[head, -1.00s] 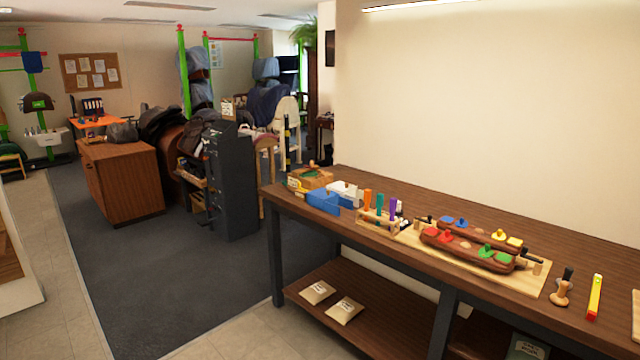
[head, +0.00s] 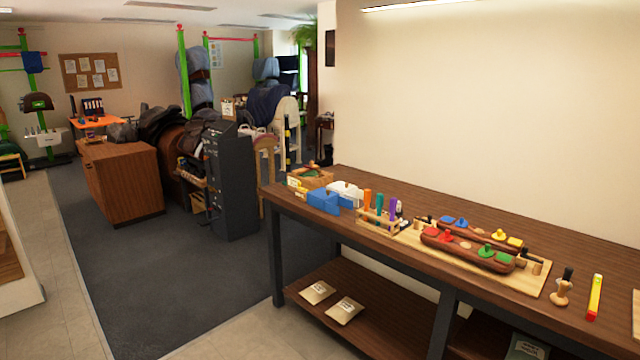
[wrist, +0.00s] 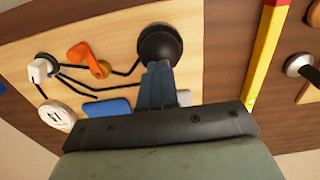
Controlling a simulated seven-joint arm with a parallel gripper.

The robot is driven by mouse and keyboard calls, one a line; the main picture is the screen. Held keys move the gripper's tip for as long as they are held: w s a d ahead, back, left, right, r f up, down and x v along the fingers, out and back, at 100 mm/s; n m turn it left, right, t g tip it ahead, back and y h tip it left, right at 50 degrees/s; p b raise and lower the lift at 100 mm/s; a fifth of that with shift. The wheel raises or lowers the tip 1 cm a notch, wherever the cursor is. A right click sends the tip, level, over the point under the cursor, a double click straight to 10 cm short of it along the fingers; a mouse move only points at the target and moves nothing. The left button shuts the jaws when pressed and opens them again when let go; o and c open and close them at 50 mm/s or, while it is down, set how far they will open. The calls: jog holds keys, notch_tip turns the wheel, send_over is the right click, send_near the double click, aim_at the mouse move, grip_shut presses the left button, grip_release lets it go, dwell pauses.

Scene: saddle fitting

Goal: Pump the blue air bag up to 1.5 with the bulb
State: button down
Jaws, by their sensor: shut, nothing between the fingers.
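The black bulb (wrist: 160,45) sits on a pale wooden board (wrist: 200,20) in the wrist view. My gripper (wrist: 157,66) is shut and empty, its fingertips right at the bulb's near side; whether they press on it I cannot tell. The blue air bag (wrist: 107,107) lies flat on the board to the left, partly hidden by my gripper's body. A round white gauge (wrist: 57,117) lies further left; its reading is too small to make out. An orange lever (wrist: 88,60) and a white fitting (wrist: 40,69) join black hoses. My gripper is not in the head view.
A yellow and red level (wrist: 265,55) lies right of the board, with a metal-and-black tool (wrist: 300,66) beyond it. In the head view, a long wooden bench (head: 590,250) carries a board with brown padded forms (head: 468,248), upright coloured-handled tools (head: 380,205) and a blue box (head: 322,201).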

jog(key=shift+r, duration=2.5)
